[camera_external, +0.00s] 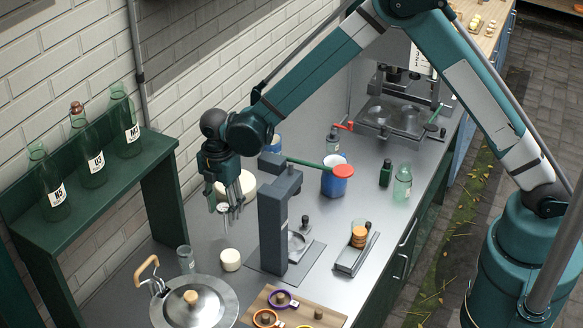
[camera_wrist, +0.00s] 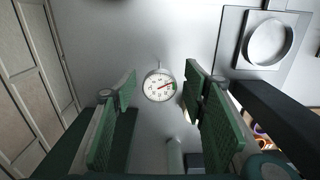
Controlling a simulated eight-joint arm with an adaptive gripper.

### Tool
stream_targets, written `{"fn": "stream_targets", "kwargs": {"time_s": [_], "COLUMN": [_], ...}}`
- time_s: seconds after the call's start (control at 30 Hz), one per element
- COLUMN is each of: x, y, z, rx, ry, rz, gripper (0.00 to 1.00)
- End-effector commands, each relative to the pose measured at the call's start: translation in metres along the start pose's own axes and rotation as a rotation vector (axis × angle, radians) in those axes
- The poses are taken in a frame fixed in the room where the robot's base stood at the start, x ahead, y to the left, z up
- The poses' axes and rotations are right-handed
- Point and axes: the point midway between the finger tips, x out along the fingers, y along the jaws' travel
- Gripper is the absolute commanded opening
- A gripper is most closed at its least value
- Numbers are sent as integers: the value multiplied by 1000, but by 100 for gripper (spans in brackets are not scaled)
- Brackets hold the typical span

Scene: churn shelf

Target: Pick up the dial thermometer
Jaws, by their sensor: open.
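The dial thermometer (camera_wrist: 159,85) has a round white face with dark marks, a red needle and a green patch. In the wrist view it lies between the two green finger pads, with grey surface visible on both sides of it. In the external view the thermometer (camera_external: 224,208) shows small and pale just below my gripper (camera_external: 226,196), its thin stem pointing down. My gripper is open, pointing down, and its fingers look apart from the dial. How far the fingertips are above the dial is hard to tell.
A grey upright stand (camera_external: 279,220) is close to the right of my gripper. A green shelf (camera_external: 95,205) with bottles is at left. A white round piece (camera_external: 230,260), a clear glass (camera_external: 186,259) and a lidded pot (camera_external: 210,305) stand in front. A blue cup (camera_external: 335,182) is farther right.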

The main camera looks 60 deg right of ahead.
Motion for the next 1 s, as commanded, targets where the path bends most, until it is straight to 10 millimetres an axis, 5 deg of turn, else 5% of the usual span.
{"fn": "stream_targets", "kwargs": {"time_s": [0.27,0.5,1.0], "x": [0,0,-3], "y": [0,0,0], "z": [0,0,0], "rx": [0,0,0], "ry": [0,0,0], "rz": [0,0,0], "gripper": [43,15,14]}}
